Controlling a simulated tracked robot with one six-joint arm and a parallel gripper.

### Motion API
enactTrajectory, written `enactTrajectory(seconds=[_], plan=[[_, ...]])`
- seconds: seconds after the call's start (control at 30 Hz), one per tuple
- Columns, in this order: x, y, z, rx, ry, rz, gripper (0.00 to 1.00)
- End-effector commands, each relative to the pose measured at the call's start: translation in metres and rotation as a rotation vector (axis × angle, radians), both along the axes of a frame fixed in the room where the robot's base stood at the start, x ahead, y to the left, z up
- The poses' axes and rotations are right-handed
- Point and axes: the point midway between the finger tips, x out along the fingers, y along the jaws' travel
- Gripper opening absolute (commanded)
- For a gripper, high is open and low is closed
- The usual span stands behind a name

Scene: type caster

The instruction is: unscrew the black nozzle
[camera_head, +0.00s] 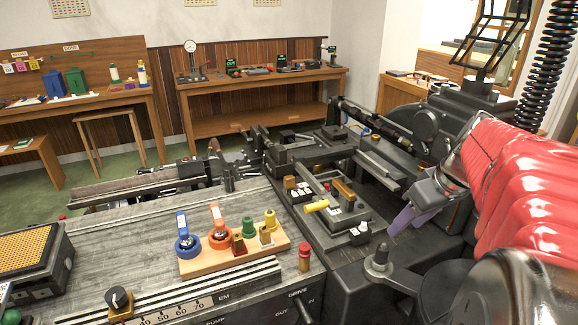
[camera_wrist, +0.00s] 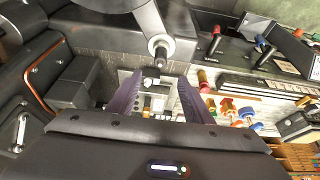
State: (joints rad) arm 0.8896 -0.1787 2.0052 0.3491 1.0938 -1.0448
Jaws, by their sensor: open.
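My gripper (camera_head: 402,222) hangs at the right in the head view, with its purple fingers pointing down at the dark machine. In the wrist view its two purple fingers (camera_wrist: 160,76) stand apart with nothing held between them. A small black part (camera_wrist: 151,74) shows between the fingertips, below a black arm with a round metal end; I cannot tell for sure whether it is the black nozzle. Nothing in the head view can be clearly made out as the nozzle. The fingers' contact with anything cannot be seen.
A dark post with a round base (camera_head: 378,262) stands close to my gripper. A yellow-handled tool (camera_head: 316,206) lies on the machine bed.

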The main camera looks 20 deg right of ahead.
Motion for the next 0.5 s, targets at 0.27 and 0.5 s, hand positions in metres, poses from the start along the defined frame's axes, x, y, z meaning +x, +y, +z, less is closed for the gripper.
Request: enactTrajectory(seconds=[0.27, 0.5], plan=[[0.000, 0.001, -0.001, 0.000, 0.000, -0.001, 0.46], [0.005, 0.001, -0.013, 0.002, 0.001, 0.000, 0.46]])
